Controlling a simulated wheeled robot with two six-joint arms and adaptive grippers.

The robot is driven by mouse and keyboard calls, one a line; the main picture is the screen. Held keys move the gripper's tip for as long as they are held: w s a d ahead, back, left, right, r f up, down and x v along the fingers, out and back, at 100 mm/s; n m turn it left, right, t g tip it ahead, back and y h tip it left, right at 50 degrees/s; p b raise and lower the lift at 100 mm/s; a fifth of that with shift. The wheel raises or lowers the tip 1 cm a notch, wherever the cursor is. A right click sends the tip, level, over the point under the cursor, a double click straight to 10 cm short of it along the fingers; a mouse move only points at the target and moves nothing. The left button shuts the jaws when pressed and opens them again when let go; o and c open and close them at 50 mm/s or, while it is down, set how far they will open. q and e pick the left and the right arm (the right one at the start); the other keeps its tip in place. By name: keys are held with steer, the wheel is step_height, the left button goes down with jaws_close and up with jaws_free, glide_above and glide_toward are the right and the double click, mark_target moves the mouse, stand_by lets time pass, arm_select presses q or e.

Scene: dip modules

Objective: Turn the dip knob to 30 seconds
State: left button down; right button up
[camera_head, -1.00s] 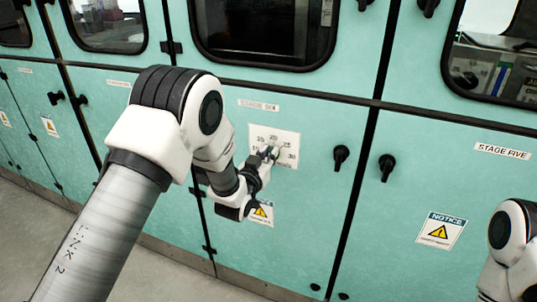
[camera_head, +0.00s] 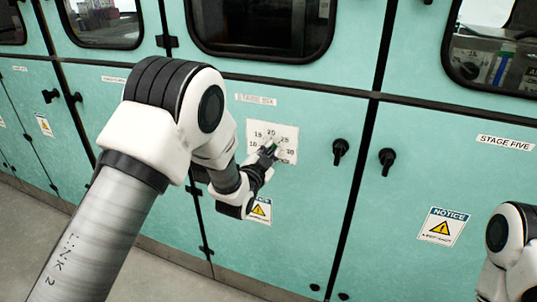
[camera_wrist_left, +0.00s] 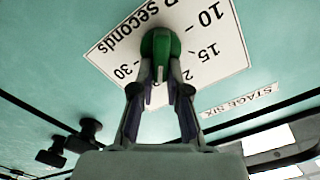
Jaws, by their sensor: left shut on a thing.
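The green dip knob (camera_wrist_left: 160,42) sits on a white dial plate (camera_wrist_left: 112,50) in the left wrist view, where the plate's numbers and the word "seconds" appear upside down. My left gripper (camera_wrist_left: 161,72) is shut on the knob, with one finger on each side of it. In the head view, the dial plate (camera_head: 288,133) is on the teal cabinet under the "STAGE SIX" label. My left gripper (camera_head: 268,151) covers its lower middle, and a bit of green shows there. The number the knob points to is unclear. My right gripper is out of view.
Black door handles (camera_head: 340,150) stick out right of the dial, beside a door seam. A notice sticker (camera_head: 260,211) is below the dial. A dark window (camera_head: 262,28) is above. Part of my right arm shows at the lower right.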

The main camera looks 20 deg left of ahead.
arm_select(q)
steer(key=m+b, duration=0.1)
steer(key=m, duration=0.2)
steer(key=f+m+b, duration=0.1)
steer(key=m+b, duration=0.1)
steer(key=m, duration=0.2)
steer(key=m+b, duration=0.1)
steer(key=m, duration=0.2)
steer(key=shift+d+f, duration=0.25)
steer(key=shift+d, duration=0.15)
steer(key=shift+m+b, duration=0.3)
steer(key=shift+m, duration=0.1)
steer(key=c, duration=1.2)
jaws_free()
steer(key=shift+o, duration=0.2)
steer(key=s+a, duration=0.1)
steer(key=s, duration=1.1)
